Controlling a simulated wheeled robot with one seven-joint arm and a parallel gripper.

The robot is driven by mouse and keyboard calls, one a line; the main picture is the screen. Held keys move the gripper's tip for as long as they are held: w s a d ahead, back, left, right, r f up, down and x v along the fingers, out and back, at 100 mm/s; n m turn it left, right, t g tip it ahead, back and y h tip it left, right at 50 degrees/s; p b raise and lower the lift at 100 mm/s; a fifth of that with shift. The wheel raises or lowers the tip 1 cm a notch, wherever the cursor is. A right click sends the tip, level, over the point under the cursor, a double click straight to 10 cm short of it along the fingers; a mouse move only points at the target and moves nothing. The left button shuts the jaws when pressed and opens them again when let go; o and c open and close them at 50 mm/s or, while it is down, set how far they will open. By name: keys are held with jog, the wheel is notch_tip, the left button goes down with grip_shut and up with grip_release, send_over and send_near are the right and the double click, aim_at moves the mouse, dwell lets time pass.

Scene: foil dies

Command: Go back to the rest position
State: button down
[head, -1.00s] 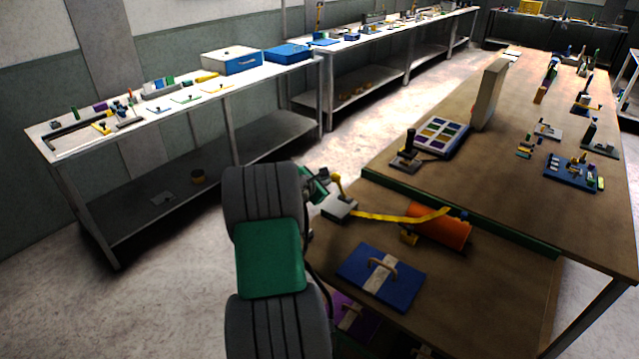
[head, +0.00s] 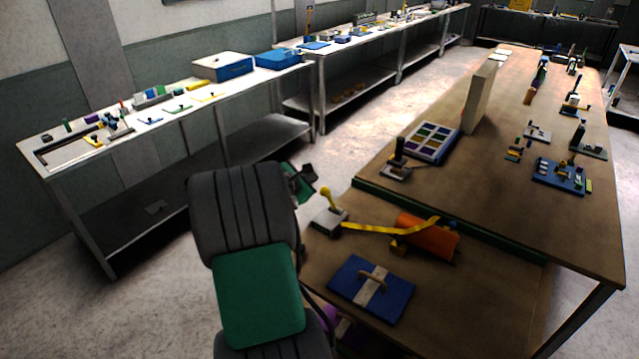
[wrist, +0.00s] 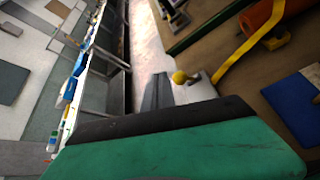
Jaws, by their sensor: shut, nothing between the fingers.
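My gripper (head: 306,184) shows in the head view as a small dark and green end just beyond my grey and green arm. It is shut and empty, in the air over the aisle, left of the brown table (head: 490,190). My arm partly hides it. In the wrist view my own green and black housing fills the bottom, and the grey fingers (wrist: 157,92) stick out beyond it over the pale floor. They are apart from the yellow-knobbed lever (wrist: 181,78) on its light block.
On the near lower surface are the lever block (head: 328,218), an orange cylinder (head: 428,236) with a yellow strap, and a blue board (head: 372,288) with a handle. A white workbench (head: 170,110) runs along the left wall. The floor (head: 345,150) between is clear.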

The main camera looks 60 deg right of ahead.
jog(key=s+a+f+m+g+y, duration=0.15)
jog(key=a+f+m+y, duration=0.25)
jog(key=a+f+m, duration=0.45)
jog(key=s+a+f+m+y, duration=0.2)
jog(key=a+f+m+y, duration=0.3)
jog(key=a+f+m, duration=0.35)
jog(key=s+a+m+y, duration=0.1)
jog(key=a+m+y, duration=0.1)
jog(key=a+m, duration=0.3)
jog(key=w+a+r+n+t+b, duration=0.1)
jog(key=a+r, duration=0.4)
jog(key=a, duration=0.7)
jog(key=w+a+r+n+t+y+b, duration=0.1)
jog(key=a+r+n, duration=0.4)
jog(key=a, duration=0.6)
jog(key=w+a+r+n+t+b, duration=0.2)
jog(key=w+a+r+n+t, duration=0.1)
jog(key=a, duration=0.9)
notch_tip(320, 180, up, 3)
jog(key=shift+w+a+f+n+t+y, duration=0.15)
jog(key=shift+w+a+n+t+y, duration=0.25)
jog(key=shift+w, duration=0.5)
